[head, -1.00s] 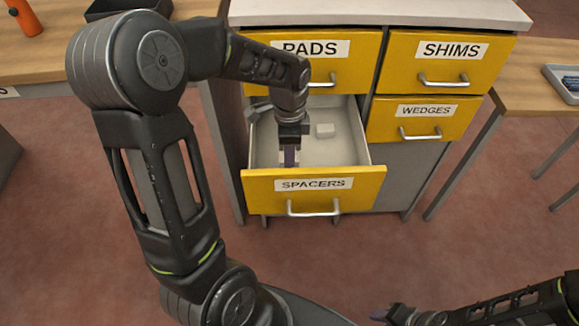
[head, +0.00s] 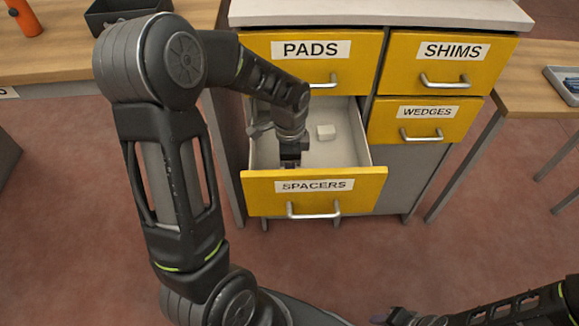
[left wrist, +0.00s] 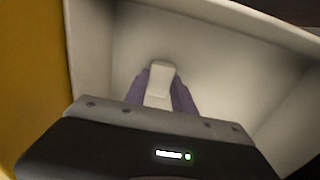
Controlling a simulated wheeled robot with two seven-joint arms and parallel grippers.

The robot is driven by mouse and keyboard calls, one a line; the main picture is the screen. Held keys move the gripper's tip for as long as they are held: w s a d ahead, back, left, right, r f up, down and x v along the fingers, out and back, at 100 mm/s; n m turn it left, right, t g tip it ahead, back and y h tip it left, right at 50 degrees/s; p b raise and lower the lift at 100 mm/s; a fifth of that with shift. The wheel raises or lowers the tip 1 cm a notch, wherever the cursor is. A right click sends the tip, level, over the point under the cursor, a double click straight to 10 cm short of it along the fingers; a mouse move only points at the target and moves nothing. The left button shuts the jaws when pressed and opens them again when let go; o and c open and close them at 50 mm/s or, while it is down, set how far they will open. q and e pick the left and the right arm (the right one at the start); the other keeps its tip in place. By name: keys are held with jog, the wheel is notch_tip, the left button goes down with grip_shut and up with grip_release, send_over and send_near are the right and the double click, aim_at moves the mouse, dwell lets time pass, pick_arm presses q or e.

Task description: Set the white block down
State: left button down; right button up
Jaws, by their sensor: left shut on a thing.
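My left gripper (head: 290,163) reaches down into the open SPACERS drawer (head: 357,150), close behind its yellow front. In the left wrist view its purple fingers (left wrist: 163,92) are shut on a white block (left wrist: 161,76). The held block is hidden in the head view, and I cannot tell whether it touches the drawer floor. A second white block (head: 326,131) lies on the drawer floor, behind and to the right of the gripper. My right gripper (head: 385,315) is at the bottom edge of the head view, away from the cabinet; its finger opening is unclear.
The PADS (head: 352,70), SHIMS (head: 440,62) and WEDGES (head: 426,121) drawers are closed around the open drawer. Drawer walls stand close around my left gripper. Wooden tables (head: 535,85) flank the cabinet.

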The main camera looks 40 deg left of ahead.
pick_arm(q)
jog(key=shift+f, duration=0.2)
jog(key=c, duration=1)
grip_release()
jog(key=shift+c, duration=0.2)
jog(key=shift+r, duration=0.4)
notch_tip(320, 180, up, 12)
jog(key=p, duration=0.2)
jog(key=shift+f, duration=0.15)
